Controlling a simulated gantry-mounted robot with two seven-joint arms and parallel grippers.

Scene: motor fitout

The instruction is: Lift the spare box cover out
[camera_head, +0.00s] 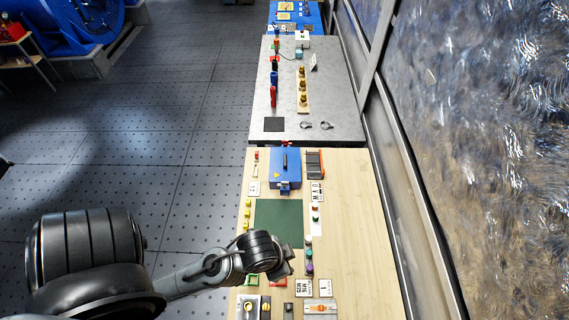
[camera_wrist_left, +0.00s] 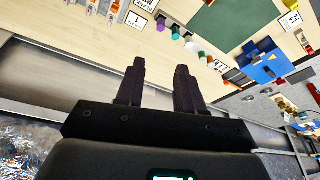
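My left gripper (camera_wrist_left: 160,78) is open and empty in the left wrist view, its two dark fingers apart above the wooden bench. In the head view the end of my left arm (camera_head: 280,266) hangs over the bench near the green mat, and its fingers are hardly visible. A blue box (camera_head: 285,179) with a dark handle-like strip on top stands at the bench's far end, well beyond the gripper. It also shows in the left wrist view (camera_wrist_left: 262,62). A dark rack with orange edges (camera_head: 315,164) stands right of it. I cannot tell which piece is the spare cover.
A green mat (camera_head: 279,219) lies on the wooden bench (camera_head: 350,230), with yellow pieces on its left and coloured knobs (camera_head: 309,253) on its right. Label cards and small fixtures crowd the near end. A grey table (camera_head: 340,110) adjoins beyond, and a window wall runs along the right.

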